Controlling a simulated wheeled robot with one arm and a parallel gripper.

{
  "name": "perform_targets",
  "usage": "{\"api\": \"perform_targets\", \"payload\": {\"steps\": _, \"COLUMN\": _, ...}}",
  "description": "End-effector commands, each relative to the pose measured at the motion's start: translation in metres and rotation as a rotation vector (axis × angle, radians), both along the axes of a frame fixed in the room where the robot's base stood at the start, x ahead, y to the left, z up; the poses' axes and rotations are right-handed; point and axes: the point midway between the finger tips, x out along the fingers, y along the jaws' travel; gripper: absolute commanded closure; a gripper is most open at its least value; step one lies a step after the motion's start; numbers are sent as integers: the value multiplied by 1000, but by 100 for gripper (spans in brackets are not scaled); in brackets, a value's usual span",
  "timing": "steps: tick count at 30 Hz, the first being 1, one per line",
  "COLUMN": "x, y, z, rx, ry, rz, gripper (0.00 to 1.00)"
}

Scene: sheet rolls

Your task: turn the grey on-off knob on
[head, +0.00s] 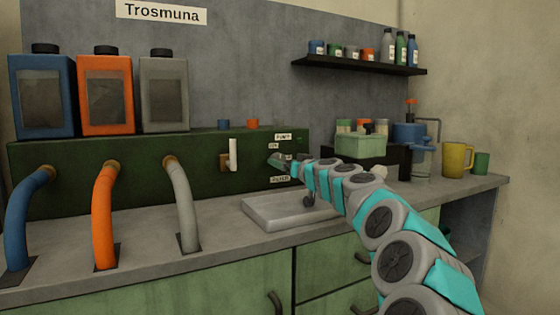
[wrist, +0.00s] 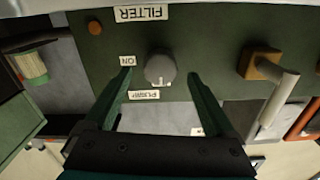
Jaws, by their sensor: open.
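The grey knob (wrist: 160,69) is on the dark green panel (wrist: 215,30), between labels reading FILTER (wrist: 141,13) and PUMP (wrist: 144,95). An ON label (wrist: 127,60) is at its left in the wrist view. My gripper (wrist: 158,76) is open, with one finger on each side of the knob and a gap on both sides. I cannot tell whether the fingertips reach past the knob's face. In the head view my gripper (head: 281,162) is at the panel's right part and hides the knob. The knob's setting is not clear.
A white lever on a wooden mount (head: 230,156) sticks out left of my gripper. A grey tray (head: 285,211) lies below on the counter. A pale green box (head: 360,146) stands to the right. Blue, orange and grey hoses (head: 182,200) bend down at the left.

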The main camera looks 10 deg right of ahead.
Motion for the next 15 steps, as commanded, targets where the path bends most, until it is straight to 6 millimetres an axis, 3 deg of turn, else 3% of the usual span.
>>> {"api": "perform_targets", "payload": {"steps": 9, "x": 28, "y": 9, "z": -1, "rx": -1, "ry": 3, "rz": 0, "gripper": 10}}
{"api": "perform_targets", "payload": {"steps": 15, "x": 35, "y": 11, "z": 0, "rx": 0, "ry": 0, "rz": 1, "gripper": 10}}
